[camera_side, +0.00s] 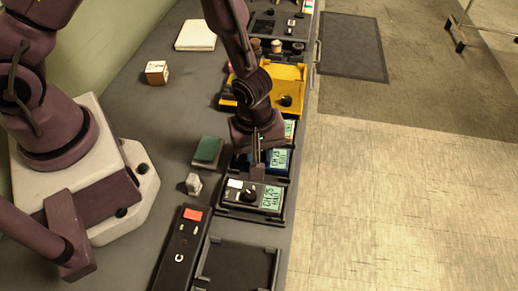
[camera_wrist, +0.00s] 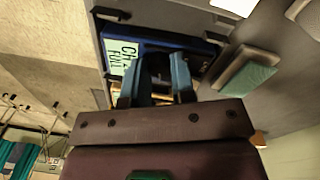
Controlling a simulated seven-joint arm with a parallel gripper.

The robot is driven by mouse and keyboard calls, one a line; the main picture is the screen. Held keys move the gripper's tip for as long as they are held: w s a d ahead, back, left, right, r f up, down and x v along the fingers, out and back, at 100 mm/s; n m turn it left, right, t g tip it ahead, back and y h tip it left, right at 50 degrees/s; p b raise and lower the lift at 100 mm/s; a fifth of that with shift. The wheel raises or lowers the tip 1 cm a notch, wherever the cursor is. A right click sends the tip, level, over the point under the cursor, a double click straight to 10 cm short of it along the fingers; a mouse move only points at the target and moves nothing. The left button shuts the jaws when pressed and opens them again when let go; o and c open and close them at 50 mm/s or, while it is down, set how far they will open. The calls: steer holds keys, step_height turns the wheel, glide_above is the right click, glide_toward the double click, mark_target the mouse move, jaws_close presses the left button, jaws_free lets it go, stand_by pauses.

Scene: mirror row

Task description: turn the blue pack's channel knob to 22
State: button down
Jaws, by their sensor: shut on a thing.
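The blue pack (camera_side: 283,172) sits in a tray in the row along the bench edge, below my gripper (camera_side: 257,160) in the side view. Its lit display (camera_side: 278,160) seems to start with CH 2; the last digit is not sure. In the wrist view the blue pack (camera_wrist: 205,46) shows a display (camera_wrist: 122,54) reading CH and FULL, with the channel number partly hidden by a finger. My gripper (camera_wrist: 160,78) has its two fingers on either side of the dark channel knob (camera_wrist: 160,66) and is shut on it. The knob's pointer cannot be read.
A black pack (camera_side: 239,199) with a lit display lies just in front, and an empty tray (camera_side: 237,265) nearer. A yellow pack (camera_side: 290,73) lies behind. A green-topped block (camera_side: 207,150) and a small grey block (camera_side: 193,184) stand left of the row.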

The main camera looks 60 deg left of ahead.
steer(key=shift+n, duration=0.4)
steer(key=n, duration=0.5)
steer(key=shift+n, duration=0.3)
steer(key=n, duration=0.6)
steer(key=shift+y, duration=0.4)
steer(key=c, duration=0.9)
jaws_free()
steer(key=shift+c, duration=0.2)
step_height(320, 180, up, 13)
steer(key=shift+s+d, duration=0.3)
steer(key=shift+s, duration=0.05)
